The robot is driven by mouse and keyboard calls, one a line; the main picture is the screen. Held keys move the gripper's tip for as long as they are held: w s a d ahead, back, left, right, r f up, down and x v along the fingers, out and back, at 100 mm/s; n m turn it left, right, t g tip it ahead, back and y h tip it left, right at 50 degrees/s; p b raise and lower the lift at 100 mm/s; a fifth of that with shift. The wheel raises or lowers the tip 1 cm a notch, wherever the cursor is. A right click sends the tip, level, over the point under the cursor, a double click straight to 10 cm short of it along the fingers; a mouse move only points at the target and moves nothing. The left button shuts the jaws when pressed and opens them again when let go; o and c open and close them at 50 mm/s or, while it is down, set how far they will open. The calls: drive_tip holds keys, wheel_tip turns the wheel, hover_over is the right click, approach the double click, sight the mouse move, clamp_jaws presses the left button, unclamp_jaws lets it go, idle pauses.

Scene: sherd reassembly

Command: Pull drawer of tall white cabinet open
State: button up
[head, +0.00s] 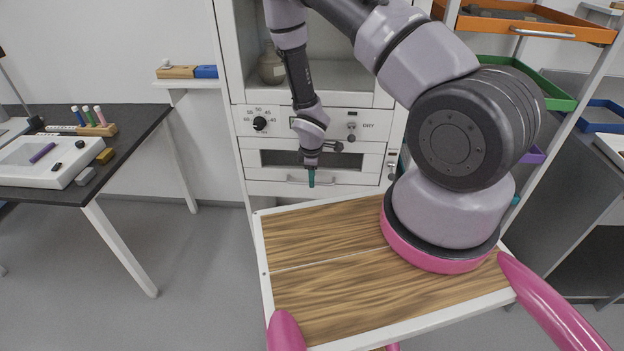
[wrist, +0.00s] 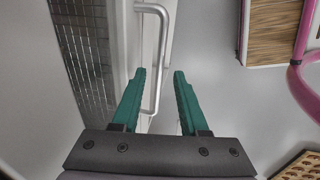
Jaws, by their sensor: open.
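The tall white cabinet (head: 239,130) stands ahead, with a dial panel and a dark-windowed front above its lower drawer (head: 350,188). A pale bar handle (head: 296,182) crosses the drawer front in the head view. In the wrist view the silver handle (wrist: 165,45) runs up and down the picture. My gripper (head: 311,184) points down in front of the handle. Its teal fingers (wrist: 160,73) are open, and the handle bar passes between the fingertips in the wrist picture. I cannot tell whether they touch it. The drawer looks shut.
A wood-topped white-edged surface (head: 330,285) lies below the arm. A dark table (head: 135,118) with a white device (head: 50,160) stands at left. A rack with orange (head: 540,25) and green (head: 560,98) trays is at right. Grey floor is clear between table and cabinet.

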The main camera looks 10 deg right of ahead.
drive_tip(key=shift+w+f, duration=0.15)
drive_tip(key=shift+f, duration=0.55)
drive_tip(key=shift+d, duration=0.1)
clamp_jaws()
idle(0.9)
